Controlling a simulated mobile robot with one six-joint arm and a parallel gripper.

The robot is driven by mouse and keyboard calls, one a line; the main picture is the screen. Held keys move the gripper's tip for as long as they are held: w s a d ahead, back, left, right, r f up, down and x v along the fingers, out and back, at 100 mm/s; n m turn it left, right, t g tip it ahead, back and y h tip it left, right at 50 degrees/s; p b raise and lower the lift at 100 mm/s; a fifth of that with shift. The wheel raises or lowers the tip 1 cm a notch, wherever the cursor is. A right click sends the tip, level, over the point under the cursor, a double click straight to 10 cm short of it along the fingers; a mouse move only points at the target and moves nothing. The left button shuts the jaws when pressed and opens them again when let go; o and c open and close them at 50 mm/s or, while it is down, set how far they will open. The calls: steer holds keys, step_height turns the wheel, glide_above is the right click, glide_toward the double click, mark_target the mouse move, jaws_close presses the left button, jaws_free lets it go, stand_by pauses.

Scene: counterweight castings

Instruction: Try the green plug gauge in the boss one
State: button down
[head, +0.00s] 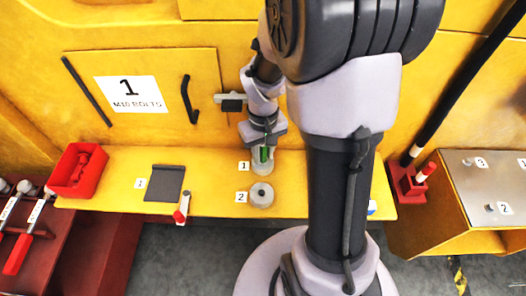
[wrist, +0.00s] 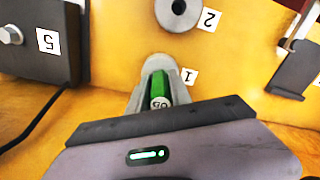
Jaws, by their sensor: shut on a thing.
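The green plug gauge (head: 264,155) is held upright in my gripper (head: 263,148), which is shut on it. The gauge also shows in the wrist view (wrist: 158,88), with markings on its near end. Boss one (head: 262,168), a grey round casting beside label 1, is directly below the gripper. In the wrist view boss one (wrist: 154,62) shows around and behind the green handle. The gauge's lower end and the bore are hidden, so I cannot tell whether it is in the bore.
Boss two (head: 261,195) stands just in front, with a dark hole in its top. A dark plate (head: 165,184), a red-and-white tool (head: 182,208) and a red bin (head: 79,171) are to the left. The yellow wall with a panel rises behind.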

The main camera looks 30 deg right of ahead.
steer(key=c, duration=1.1)
jaws_free()
step_height(320, 180, up, 30)
steer(key=p, duration=1.8)
steer(key=shift+f+p, duration=0.25)
steer(key=shift+p, duration=0.15)
